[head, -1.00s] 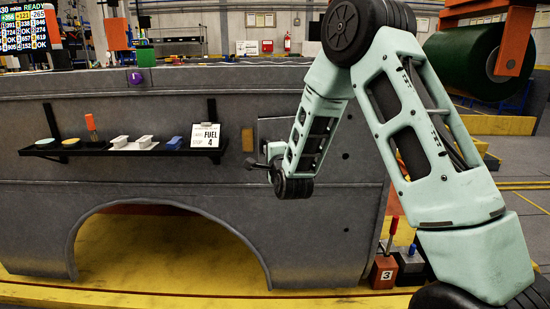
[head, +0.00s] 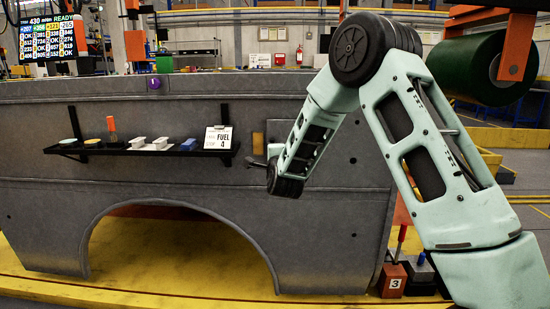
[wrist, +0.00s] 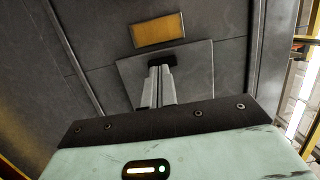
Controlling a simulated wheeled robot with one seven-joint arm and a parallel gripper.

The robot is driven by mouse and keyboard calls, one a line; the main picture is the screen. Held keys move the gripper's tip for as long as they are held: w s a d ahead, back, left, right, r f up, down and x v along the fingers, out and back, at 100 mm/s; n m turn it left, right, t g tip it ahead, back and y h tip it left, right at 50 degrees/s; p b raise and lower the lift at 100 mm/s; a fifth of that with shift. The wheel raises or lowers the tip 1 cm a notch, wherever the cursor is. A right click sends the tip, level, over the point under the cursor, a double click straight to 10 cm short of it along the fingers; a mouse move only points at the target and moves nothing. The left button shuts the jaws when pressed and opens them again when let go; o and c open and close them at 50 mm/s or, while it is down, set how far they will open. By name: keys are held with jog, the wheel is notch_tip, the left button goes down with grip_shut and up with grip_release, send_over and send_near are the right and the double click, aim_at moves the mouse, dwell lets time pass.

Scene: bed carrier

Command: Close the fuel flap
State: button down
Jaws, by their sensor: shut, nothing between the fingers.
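The fuel flap appears as a grey square plate (wrist: 195,68) on the grey body panel, below a yellow-orange patch (wrist: 158,31) in the wrist view. In the head view the flap (head: 281,128) is partly hidden behind my wrist. I cannot tell whether it lies fully flush. My gripper (wrist: 161,68) is shut and empty, its fingers together in front of the flap's upper middle. Dark fingertips overlap the flap in the picture; contact is not clear. In the head view my gripper (head: 252,162) shows beside the flap's lower left.
A black shelf (head: 180,151) with small items and a "FUEL 4" card (head: 218,138) sticks out from the panel to the left. A wheel arch (head: 180,205) opens below. A red box marked 3 (head: 393,280) stands at the lower right.

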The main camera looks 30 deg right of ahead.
jog(key=a+p+v, duration=0.1)
jog(key=a+v, duration=0.1)
jog(key=v, duration=0.8)
jog(key=shift+w, duration=0.15)
jog(key=s+a+f+n+g+y, duration=0.1)
jog(key=s+a+n+g+y, duration=0.2)
jog(key=a, duration=0.4)
jog(key=s+a+f+n+y, duration=0.1)
jog(key=a+n+y, duration=0.3)
jog(key=a+n, duration=0.25)
jog(key=s+a+f+n+g+y, duration=0.3)
jog(key=s+a+n+g, duration=0.4)
jog(key=s+a, duration=0.45)
jog(key=s+d+n+g+h, duration=0.25)
jog(key=s+n+g, duration=0.35)
jog(key=s+n, duration=1.15)
jog(key=s+r+m+p, duration=0.2)
jog(key=s+r+p, duration=0.1)
jog(key=r+p, duration=1.1)
jog(key=s+r+m+p, duration=0.2)
jog(key=r+p, duration=1.3)
jog(key=p, duration=0.1)
jog(key=shift+s+a+g, duration=0.15)
jog(key=shift+s+g, duration=0.25)
jog(key=shift+r+h, duration=0.15)
jog(key=shift+h, duration=0.1)
